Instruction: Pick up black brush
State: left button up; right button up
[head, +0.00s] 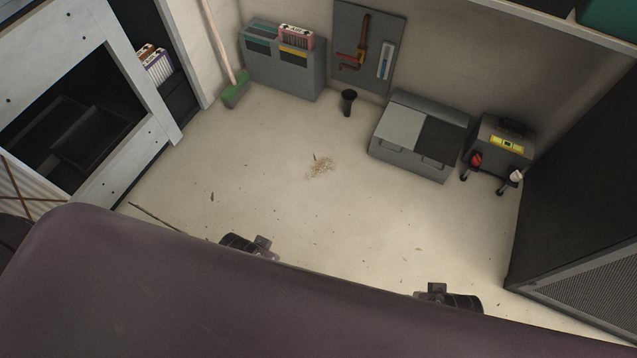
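I cannot make out a black brush for certain. A small black object with a flared top (349,103) stands on the floor by the back wall; I cannot tell whether it is a brush or a cup. A thin dark stick (155,216) lies on the floor at the left, its near end hidden by my body. My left gripper (265,246) and my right gripper (432,293) show only partly at my body's front edge, far from the black object. Their fingers are too small and covered to read.
A green broom (236,90) leans at the back left beside a grey bin unit (285,67). A grey two-lidded box (418,138) and a dark case (501,143) stand at right. Racks flank both sides. A debris pile (320,167) lies mid-floor; open floor surrounds it.

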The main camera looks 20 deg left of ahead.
aim_at(508, 125)
jog(key=i+l+z, duration=0.15)
jog(key=i+l, duration=0.15)
jog(key=i, duration=0.15)
jog(key=i+l+z, duration=0.15)
jog(key=i, duration=0.3)
jog(key=i+l+z, duration=0.1)
jog(key=i+l, duration=0.2)
jog(key=i, duration=0.15)
